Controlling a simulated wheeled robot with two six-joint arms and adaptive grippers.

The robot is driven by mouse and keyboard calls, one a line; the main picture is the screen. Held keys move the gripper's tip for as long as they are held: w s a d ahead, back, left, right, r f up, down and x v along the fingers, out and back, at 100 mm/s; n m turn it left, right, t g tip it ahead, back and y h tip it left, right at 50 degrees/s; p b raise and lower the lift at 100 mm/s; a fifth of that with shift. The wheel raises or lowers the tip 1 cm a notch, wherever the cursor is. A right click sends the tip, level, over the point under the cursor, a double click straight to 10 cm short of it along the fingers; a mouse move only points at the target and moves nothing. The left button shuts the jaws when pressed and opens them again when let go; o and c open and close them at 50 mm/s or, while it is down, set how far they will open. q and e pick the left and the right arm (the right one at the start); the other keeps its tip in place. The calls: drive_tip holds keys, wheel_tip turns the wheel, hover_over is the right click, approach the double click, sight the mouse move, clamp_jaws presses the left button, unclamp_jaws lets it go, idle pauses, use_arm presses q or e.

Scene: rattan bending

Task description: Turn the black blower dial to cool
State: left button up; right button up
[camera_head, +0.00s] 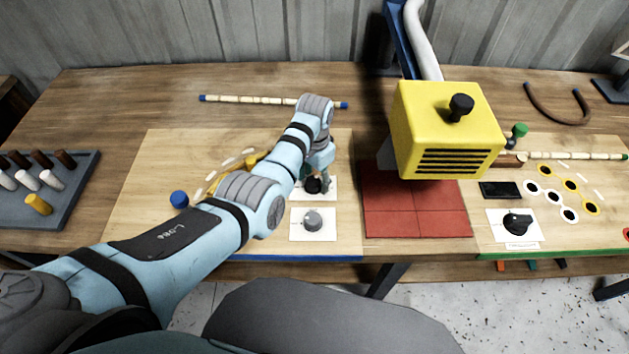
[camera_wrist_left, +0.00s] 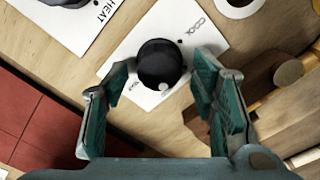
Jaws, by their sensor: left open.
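The black blower dial (camera_wrist_left: 160,63) sits on a white card (camera_wrist_left: 201,54) marked COOL in the left wrist view. A pale mark shows on its lower edge, on the side away from the COOL word. My left gripper (camera_wrist_left: 165,76) is open, with one finger on each side of the dial; whether they touch it, I cannot tell. In the head view the dial (camera_head: 312,185) is partly hidden under my left gripper (camera_head: 321,178). The right gripper is not in view.
A yellow slotted box (camera_head: 447,130) stands above red tiles (camera_head: 385,215) to the right. Another black dial (camera_head: 517,222) is at far right. A wooden-and-yellow fixture (camera_wrist_left: 285,95) lies close beside the gripper.

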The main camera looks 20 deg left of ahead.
use_arm(q)
drive_tip(key=shift+f, duration=0.3)
drive_tip(key=shift+s+r, duration=0.15)
drive_tip(key=shift+s, duration=0.05)
drive_tip(key=shift+c, duration=0.3)
drive_tip(key=c, duration=1.1)
